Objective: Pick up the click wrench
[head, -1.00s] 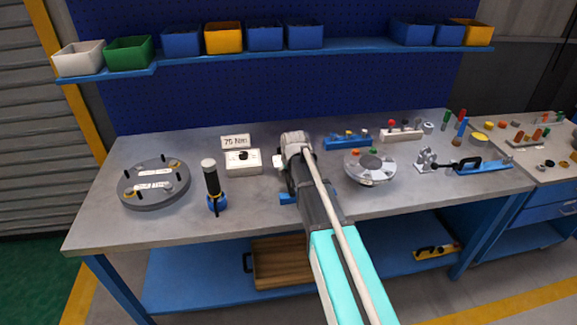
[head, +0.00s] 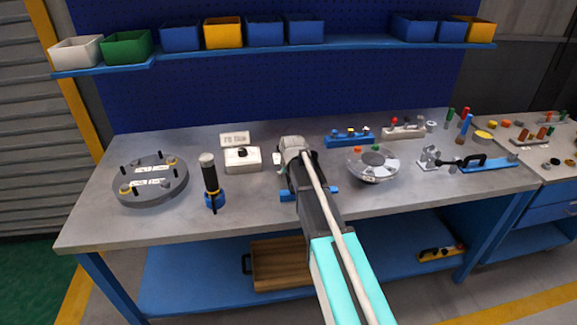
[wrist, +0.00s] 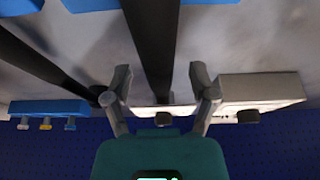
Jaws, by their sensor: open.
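A long dark bar (wrist: 152,45), which looks like the click wrench, runs from the top edge of the wrist view down between my fingers. My gripper (wrist: 163,90) is open, with one finger on each side of the bar's line. I cannot tell whether the fingers touch it. In the head view my arm hides most of this spot; blue holder pieces (head: 287,194) show beside the arm. Blue pieces (wrist: 210,2) also show at the wrist view's top edge. A second dark bar (wrist: 35,68) slants in from the left; I cannot tell what it is.
A white box (head: 242,158) with a sign behind it and an upright black-handled tool (head: 210,178) stand left of my arm. A round flanged plate (head: 152,185) is farther left.

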